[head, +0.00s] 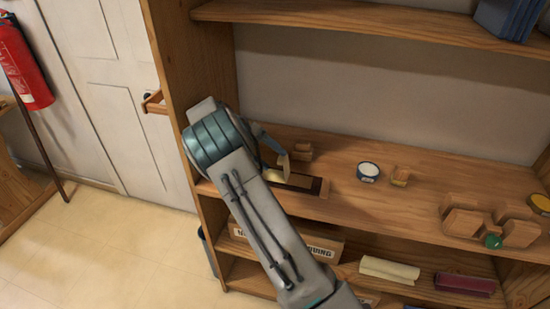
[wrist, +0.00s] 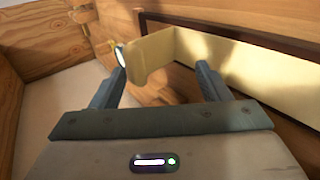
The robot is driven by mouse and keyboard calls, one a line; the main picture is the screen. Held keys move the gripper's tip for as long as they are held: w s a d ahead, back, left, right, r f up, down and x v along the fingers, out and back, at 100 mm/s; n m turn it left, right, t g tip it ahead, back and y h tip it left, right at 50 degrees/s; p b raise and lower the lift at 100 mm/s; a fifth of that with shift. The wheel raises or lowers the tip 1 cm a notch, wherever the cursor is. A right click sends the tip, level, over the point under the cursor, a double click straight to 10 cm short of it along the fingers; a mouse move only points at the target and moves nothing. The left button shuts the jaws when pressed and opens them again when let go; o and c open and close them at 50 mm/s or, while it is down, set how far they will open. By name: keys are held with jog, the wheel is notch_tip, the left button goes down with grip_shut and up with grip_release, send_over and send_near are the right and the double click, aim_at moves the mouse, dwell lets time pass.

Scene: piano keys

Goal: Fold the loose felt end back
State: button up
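The cream felt strip (wrist: 250,70) lies along a dark-edged recess in the wooden shelf. Its loose end (wrist: 150,60) stands up, bent away from the strip. My gripper (wrist: 161,64) is open, with one finger on each side of the loose end. A gap shows between the right finger and the felt; whether the left finger touches it I cannot tell. In the head view, the loose end (head: 283,167) stands beside a blue-grey finger, and my arm hides much of the gripper and strip.
An upper shelf (head: 360,28) overhangs the back. An upright side panel (head: 185,60) stands left.

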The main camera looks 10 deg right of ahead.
jog(key=shift+s+a+f, duration=0.2)
jog(key=shift+a+f, duration=0.15)
jog(key=shift+f, duration=0.25)
jog(key=shift+c, duration=0.4)
jog(key=shift+o, duration=0.3)
jog(key=shift+s+d, duration=0.15)
jog(key=shift+d, duration=0.25)
jog(key=shift+r, duration=0.4)
jog(key=shift+c, duration=1)
jog(key=r, duration=0.2)
jog(key=d+r+b, duration=0.1)
jog(key=r, duration=0.1)
jog(key=shift+s+r, duration=0.15)
jog(key=shift+r, duration=0.1)
jog(key=shift+c, duration=0.3)
jog(key=s+d+r+b, duration=0.2)
jog(key=s+d+r, duration=0.3)
jog(key=d+r, duration=0.2)
jog(key=shift+s+d, duration=0.2)
jog(key=shift+d, duration=1.05)
